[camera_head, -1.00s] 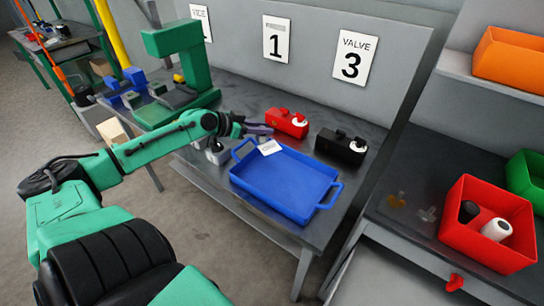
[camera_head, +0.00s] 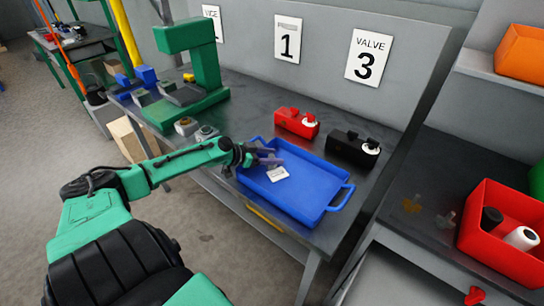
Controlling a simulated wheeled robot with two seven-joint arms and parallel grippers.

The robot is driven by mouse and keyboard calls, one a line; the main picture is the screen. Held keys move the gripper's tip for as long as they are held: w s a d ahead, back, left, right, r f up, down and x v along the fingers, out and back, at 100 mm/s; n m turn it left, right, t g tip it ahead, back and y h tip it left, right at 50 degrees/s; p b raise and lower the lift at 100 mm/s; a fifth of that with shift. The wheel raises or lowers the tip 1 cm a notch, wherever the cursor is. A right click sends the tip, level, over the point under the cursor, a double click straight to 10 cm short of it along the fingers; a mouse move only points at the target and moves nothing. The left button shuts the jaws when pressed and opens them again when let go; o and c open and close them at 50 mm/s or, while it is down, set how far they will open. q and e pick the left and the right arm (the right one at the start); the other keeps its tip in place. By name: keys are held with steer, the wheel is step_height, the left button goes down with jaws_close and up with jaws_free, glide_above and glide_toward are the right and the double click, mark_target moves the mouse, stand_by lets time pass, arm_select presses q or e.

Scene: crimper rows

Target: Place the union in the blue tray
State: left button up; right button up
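The blue tray (camera_head: 318,207) lies on the dark bench, with its handles at its left and right ends. My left gripper (camera_head: 272,158) is over the back left part of the tray. Its fingers are small and dark here, and I cannot tell whether they are apart or closed. A small white card-like piece (camera_head: 278,174) shows just below the fingertips; I cannot tell whether it is held. I cannot pick out the union for certain. Two small metallic fittings (camera_head: 186,126) (camera_head: 207,132) stand left of the tray. My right gripper is not in view.
A red device (camera_head: 296,122) and a black device (camera_head: 346,147) stand behind the tray. A green press (camera_head: 206,68) is at the left. On the right bench are a brass piece (camera_head: 411,206), a clear piece (camera_head: 446,218) and a red bin (camera_head: 492,248) with a black and a white cylinder.

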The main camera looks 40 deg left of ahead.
arm_select(q)
steer(key=shift+p+v, duration=0.3)
steer(key=shift+v, duration=0.6)
steer(key=p+v, duration=0.1)
steer(key=v, duration=0.4)
steer(key=shift+s+a+r+p, duration=0.1)
steer(key=shift+s+p, duration=0.2)
steer(key=v, duration=0.4)
steer(key=shift+s+a+r, duration=0.15)
steer(key=shift+s, duration=0.1)
